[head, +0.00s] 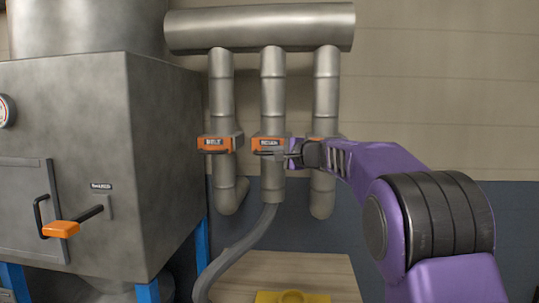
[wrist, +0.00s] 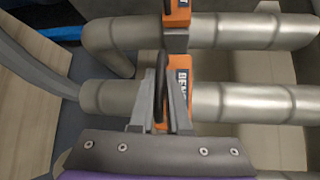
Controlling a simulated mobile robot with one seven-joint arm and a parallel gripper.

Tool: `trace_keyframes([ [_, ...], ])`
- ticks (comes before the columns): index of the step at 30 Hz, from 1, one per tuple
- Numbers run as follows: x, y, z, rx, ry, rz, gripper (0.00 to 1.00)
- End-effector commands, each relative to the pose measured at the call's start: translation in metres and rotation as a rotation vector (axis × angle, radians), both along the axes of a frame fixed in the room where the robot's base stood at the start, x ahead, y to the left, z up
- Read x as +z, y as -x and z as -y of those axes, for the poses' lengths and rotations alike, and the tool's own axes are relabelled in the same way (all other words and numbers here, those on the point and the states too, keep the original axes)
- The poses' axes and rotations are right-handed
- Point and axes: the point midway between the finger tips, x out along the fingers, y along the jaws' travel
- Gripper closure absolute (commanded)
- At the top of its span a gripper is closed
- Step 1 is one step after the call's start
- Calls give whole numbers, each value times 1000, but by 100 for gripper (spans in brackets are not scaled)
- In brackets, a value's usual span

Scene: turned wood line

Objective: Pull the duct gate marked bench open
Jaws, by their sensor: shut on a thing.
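The bench duct gate (head: 258,143) is an orange-fronted slide gate on the middle of three grey vertical pipes. Its label, partly seen, also shows on the orange gate in the wrist view (wrist: 187,100). A dark bar handle (wrist: 160,82) stands out from its front. My gripper (head: 284,155) reaches in from the right, in front of this gate. In the wrist view my gripper (wrist: 166,98) is shut on the dark handle, with one finger on each side. The right end of the gate front is hidden by my gripper.
Another orange gate (head: 215,145) is on the left pipe. A third gate (head: 326,137) on the right pipe is mostly behind my arm. A grey metal cabinet (head: 160,150) with an orange-handled lever (head: 61,229) stands at the left. A hose (head: 240,250) curves down over a wooden top (head: 240,285).

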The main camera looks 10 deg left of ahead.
Motion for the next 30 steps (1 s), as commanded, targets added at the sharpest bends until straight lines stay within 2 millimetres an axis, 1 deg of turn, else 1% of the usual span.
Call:
trace_keyframes([
  [5, 0, 0, 0, 0, 0, 0, 100],
  [8, -1, 3, 0, 0, -1, 1, 100],
  [11, -4, 14, 1, -1, -2, 2, 100],
  [18, -4, 59, 1, 0, -2, 5, 100],
  [21, -3, 75, 0, 1, -1, 4, 100],
  [25, -1, 87, 0, 0, -1, 3, 100],
  [30, 0, 90, 0, 1, 0, -1, 100],
])
